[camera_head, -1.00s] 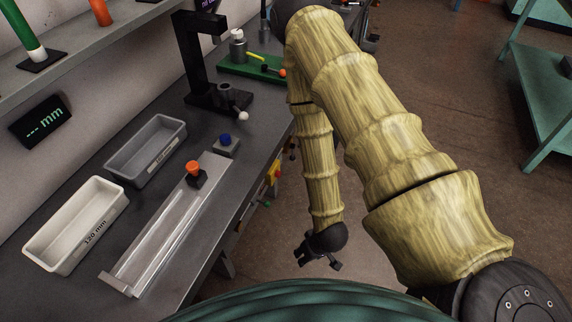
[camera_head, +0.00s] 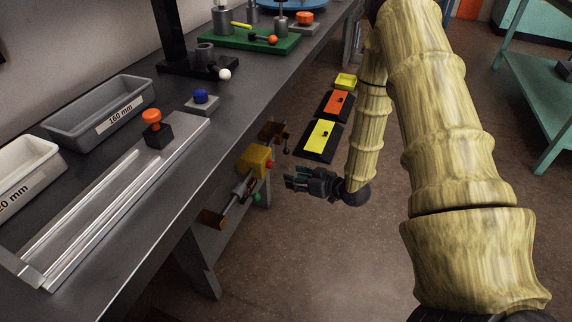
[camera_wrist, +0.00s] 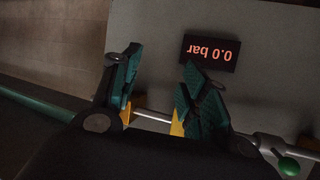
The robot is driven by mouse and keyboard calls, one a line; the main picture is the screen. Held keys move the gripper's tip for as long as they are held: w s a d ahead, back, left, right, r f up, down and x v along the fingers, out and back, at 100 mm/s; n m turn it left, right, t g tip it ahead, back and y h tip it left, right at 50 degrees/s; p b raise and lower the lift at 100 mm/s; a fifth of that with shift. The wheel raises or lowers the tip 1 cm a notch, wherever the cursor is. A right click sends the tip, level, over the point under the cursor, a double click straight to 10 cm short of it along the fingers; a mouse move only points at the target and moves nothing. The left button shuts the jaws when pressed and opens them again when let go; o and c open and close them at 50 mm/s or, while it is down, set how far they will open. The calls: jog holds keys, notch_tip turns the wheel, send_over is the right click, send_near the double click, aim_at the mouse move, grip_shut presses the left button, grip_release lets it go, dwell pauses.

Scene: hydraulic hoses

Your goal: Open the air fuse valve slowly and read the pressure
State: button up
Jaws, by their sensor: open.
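The valve assembly hangs at the bench's front side in the head view. It has a yellow block (camera_head: 254,160), a red knob (camera_head: 269,166), a silver pipe (camera_head: 238,190) and a green knob (camera_head: 256,197). My gripper (camera_head: 288,178) is open and empty, just right of it. In the wrist view, the fingers of my gripper (camera_wrist: 160,72) are spread, with the silver pipe (camera_wrist: 152,116) showing between them. Yellow parts beside the pipe are partly hidden by the fingers. The green knob (camera_wrist: 288,165) is at lower right. A pressure display (camera_wrist: 210,52) reads 0.0 bar, upside down.
The grey bench (camera_head: 150,225) carries a metal rail fixture (camera_head: 120,190), a grey 160 mm bin (camera_head: 98,108) and a green board (camera_head: 250,40). Yellow (camera_head: 322,138) and orange (camera_head: 337,104) plates lie right of the bench. Floor (camera_head: 320,260) below my gripper is clear.

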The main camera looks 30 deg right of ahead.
aim_at(286, 151)
jog(key=w+d+n+t+y+b, duration=0.3)
jog(key=d+b, duration=0.4)
jog(key=b, duration=0.2)
jog(key=shift+y, duration=0.5)
jog(key=shift+d+r+b+x, duration=0.15)
jog(key=shift+b+x, duration=0.65)
jog(key=shift+x, duration=0.95)
jog(key=shift+d+r+b+x, duration=0.15)
jog(key=shift+b+x, duration=0.65)
jog(key=shift+x, duration=0.95)
jog(key=shift+a+r+b+x, duration=0.15)
jog(key=shift+b+x, duration=0.65)
jog(key=shift+x, duration=0.95)
jog(key=shift+w+d, duration=0.1)
jog(key=shift+w, duration=0.05)
grip_shut()
